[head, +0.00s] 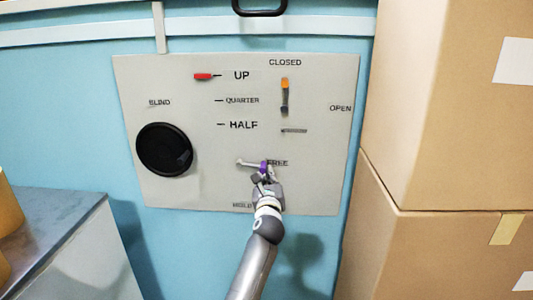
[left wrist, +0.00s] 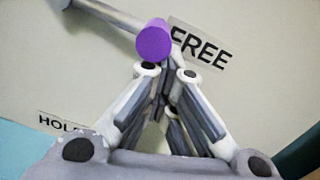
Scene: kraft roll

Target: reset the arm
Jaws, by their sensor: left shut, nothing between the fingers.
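A grey panel (head: 190,185) is fixed to the blue wall. A pale lever with a purple end (head: 263,166) sits low on it by the FREE label (head: 279,162). The purple end (left wrist: 154,40) shows large in the left wrist view, its pale shaft running to the upper left. My left gripper (head: 264,180) is in front of the panel, just below the purple end. Its fingers (left wrist: 170,78) are shut with nothing between them. I cannot tell whether they touch the purple end. My right gripper is out of view.
The panel also bears a black round knob (head: 164,149), a red handle (head: 203,76) by UP and an orange-tipped lever (head: 285,92) under CLOSED. Stacked cardboard boxes (head: 450,120) stand close on the right. A metal-topped cabinet (head: 70,220) stands at lower left.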

